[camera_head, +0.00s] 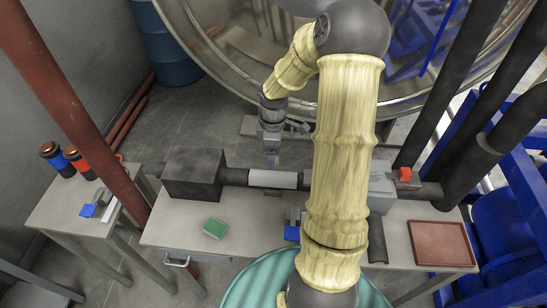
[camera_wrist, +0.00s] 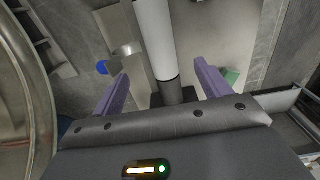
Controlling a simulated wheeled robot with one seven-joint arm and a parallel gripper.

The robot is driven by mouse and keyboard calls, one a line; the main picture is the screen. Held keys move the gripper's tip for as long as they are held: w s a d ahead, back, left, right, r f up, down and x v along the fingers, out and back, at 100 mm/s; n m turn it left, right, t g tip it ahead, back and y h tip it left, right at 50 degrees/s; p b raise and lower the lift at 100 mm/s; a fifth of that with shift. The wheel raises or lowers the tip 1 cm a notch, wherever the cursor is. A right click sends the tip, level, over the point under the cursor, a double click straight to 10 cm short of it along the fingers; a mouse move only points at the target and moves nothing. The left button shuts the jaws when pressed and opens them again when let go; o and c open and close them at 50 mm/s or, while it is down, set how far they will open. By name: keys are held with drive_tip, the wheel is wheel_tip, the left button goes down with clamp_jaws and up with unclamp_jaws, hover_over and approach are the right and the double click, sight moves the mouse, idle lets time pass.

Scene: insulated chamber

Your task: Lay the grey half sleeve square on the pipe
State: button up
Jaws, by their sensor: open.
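The dark pipe (camera_head: 233,177) runs across the bench from a dark block to the right. A pale grey cylindrical length (camera_head: 273,179) lies in line with it. It looks like the grey half sleeve, but I cannot tell it surely from a bare stretch of pipe. It also shows in the wrist view (camera_wrist: 153,40), with a thin dark line near its end. A darker grey curved piece (camera_head: 377,241) lies on the bench at right. My gripper (camera_head: 272,162) is above the pale length, its purple fingers open and apart on either side of the pipe line in the wrist view (camera_wrist: 161,72).
The dark block (camera_head: 193,175) stands at left, a grey block (camera_head: 382,188) at right. A green block (camera_head: 215,228), a blue block (camera_head: 292,233) and a red-brown tray (camera_head: 441,243) are on the bench. A side table (camera_head: 62,205) holds rolls. My arm hides the bench's middle.

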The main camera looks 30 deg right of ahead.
idle(0.6)
drive_tip(key=s+a+r+m+t, duration=0.2)
drive_tip(key=s+a+r+m, duration=0.6)
drive_tip(key=s+a+m, duration=0.3)
drive_tip(key=shift+s+a+t, duration=0.3)
drive_tip(key=shift+s+a, duration=0.35)
drive_tip(key=shift+a, duration=0.6)
drive_tip(key=shift+r, duration=0.15)
